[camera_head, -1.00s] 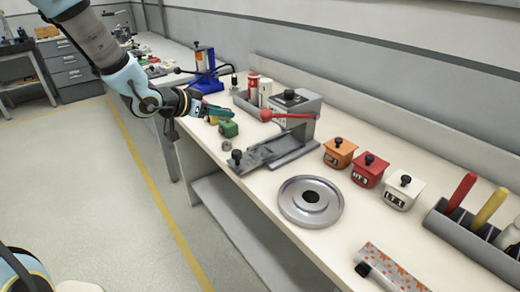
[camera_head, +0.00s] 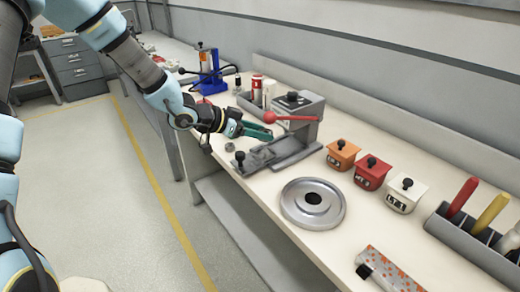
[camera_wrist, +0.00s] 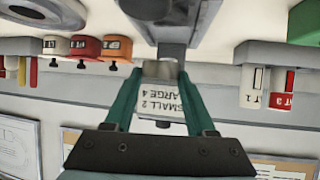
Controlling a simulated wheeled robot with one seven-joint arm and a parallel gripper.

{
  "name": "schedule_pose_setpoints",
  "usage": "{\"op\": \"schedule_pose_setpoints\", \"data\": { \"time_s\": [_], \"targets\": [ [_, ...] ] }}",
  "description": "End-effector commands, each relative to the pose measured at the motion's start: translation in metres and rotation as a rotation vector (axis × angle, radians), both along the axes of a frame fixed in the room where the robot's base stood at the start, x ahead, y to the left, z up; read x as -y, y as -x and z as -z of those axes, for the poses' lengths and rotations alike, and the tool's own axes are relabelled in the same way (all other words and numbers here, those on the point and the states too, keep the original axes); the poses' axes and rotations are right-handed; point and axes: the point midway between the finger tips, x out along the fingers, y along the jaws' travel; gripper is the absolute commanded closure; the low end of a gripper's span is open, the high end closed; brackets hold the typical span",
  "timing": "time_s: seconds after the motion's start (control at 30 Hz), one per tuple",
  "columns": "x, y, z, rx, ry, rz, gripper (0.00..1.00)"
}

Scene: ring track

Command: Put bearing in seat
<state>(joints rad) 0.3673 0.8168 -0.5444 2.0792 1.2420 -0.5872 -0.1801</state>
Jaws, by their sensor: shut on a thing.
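My gripper (camera_head: 270,135) has teal fingers and is just left of the lever press, above its base plate (camera_head: 285,154). In the wrist view the gripper (camera_wrist: 160,75) is shut on a small grey metal cylindrical piece (camera_wrist: 160,69), which looks like the bearing. The piece is too small to make out in the head view. A round metal disc with a dark centre hole (camera_head: 331,211) lies flat on the bench in front of the press. I cannot tell which part is the seat.
The press (camera_head: 306,108) has a red-knobbed lever. Orange (camera_head: 341,155), red (camera_head: 371,173) and white (camera_head: 404,195) knobbed boxes stand at its right. A grey tool rack (camera_head: 462,235) is at right.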

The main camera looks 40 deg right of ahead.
Motion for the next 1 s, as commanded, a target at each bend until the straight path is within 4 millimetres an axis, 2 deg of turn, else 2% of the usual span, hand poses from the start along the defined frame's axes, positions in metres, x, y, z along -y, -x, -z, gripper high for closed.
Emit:
{"op": "schedule_pose_setpoints", "data": {
  "time_s": [0.23,0.5,0.9,0.93,1.0],
  "targets": [
    [0.000,0.001,0.021,-0.001,0.002,0.001,1.00],
    [0.000,0.000,0.056,-0.001,0.001,0.000,1.00],
    [0.000,0.000,0.063,0.001,0.001,0.000,1.00],
    [0.000,0.000,0.064,0.001,0.000,0.000,0.43],
    [0.000,0.000,0.063,0.001,0.000,0.000,0.35]
  ]
}}
